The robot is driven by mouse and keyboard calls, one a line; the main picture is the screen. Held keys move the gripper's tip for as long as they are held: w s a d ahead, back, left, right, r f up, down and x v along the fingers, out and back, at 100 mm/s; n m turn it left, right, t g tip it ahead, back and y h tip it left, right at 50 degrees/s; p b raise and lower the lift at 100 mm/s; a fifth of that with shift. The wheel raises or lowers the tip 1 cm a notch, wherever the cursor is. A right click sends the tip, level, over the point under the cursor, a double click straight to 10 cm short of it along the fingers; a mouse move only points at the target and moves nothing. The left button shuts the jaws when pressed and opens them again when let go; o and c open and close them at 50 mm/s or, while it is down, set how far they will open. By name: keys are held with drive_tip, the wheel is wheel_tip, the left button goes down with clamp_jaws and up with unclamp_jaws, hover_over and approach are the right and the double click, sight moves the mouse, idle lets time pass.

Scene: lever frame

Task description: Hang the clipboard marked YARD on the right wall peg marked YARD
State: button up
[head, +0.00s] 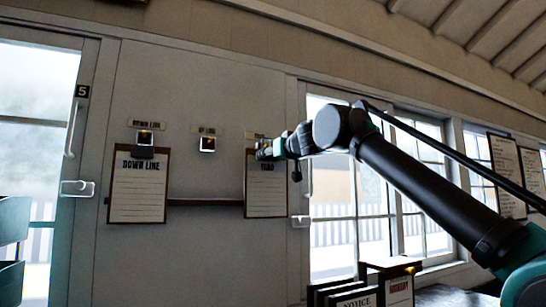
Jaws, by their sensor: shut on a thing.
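The YARD clipboard (266,190) is upright against or just in front of the wall, below the partly covered right wall label (256,135). My gripper (262,151) is at its top edge, shut on it. The right peg is hidden behind my gripper, so I cannot tell whether the clipboard is on it. The DOWN LINE clipboard (138,193) hangs at the left peg (145,139). The middle peg (207,144), under its UP LINE label (205,131), is bare.
A dark rail (205,202) runs along the wall between the clipboards. A door (35,150) marked 5 is at left. Windows (400,190) are at right, with more hanging boards (507,175) there. A NOTICE board (355,299) and other boards stand at the bottom.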

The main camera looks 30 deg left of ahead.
sight(269, 160)
drive_tip(key=shift+x, duration=0.8)
drive_tip(key=shift+w+a+f, duration=0.35)
drive_tip(key=shift+a+f, duration=0.05)
drive_tip(key=shift+a, duration=0.05)
drive_tip(key=shift+f, duration=0.1)
drive_tip(key=o, duration=1.2)
drive_tip(key=shift+c, duration=0.2)
drive_tip(key=shift+o, duration=0.5)
drive_tip(key=o, duration=0.4)
